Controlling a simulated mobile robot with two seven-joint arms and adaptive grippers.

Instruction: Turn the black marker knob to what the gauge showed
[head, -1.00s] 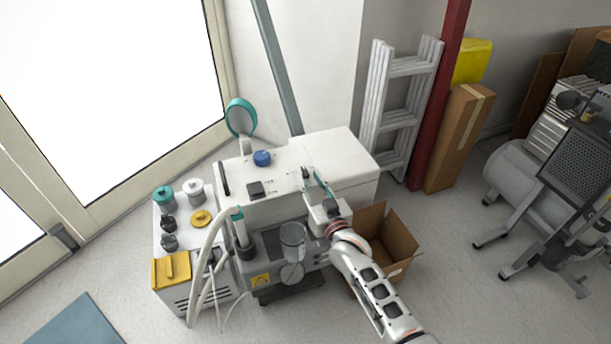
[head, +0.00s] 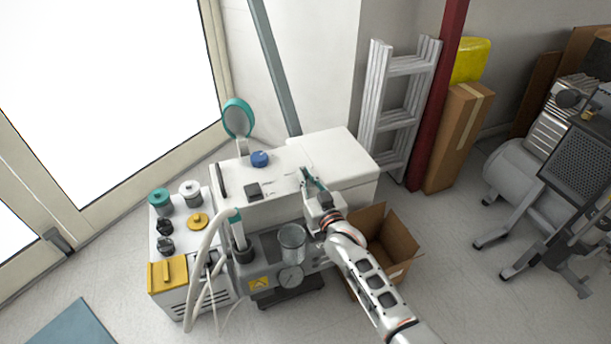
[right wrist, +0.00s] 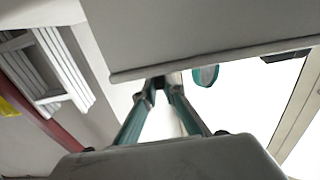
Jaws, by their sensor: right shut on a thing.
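The white dental compressor unit (head: 345,160) stands against the wall in the head view. Its round gauge (head: 291,278) is on the lower front, below a clear cup; the reading is too small to make out. My right gripper (head: 307,178) reaches down to the top panel's front, right of the black square switch (head: 254,190). Its teal fingers are close together on a small thing, seemingly the black marker knob, which they mostly hide. The right wrist view shows the fingertips (right wrist: 160,83) nearly meeting beside the unit's pale edge. My left gripper is not in view.
A ladder (head: 395,100) leans behind.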

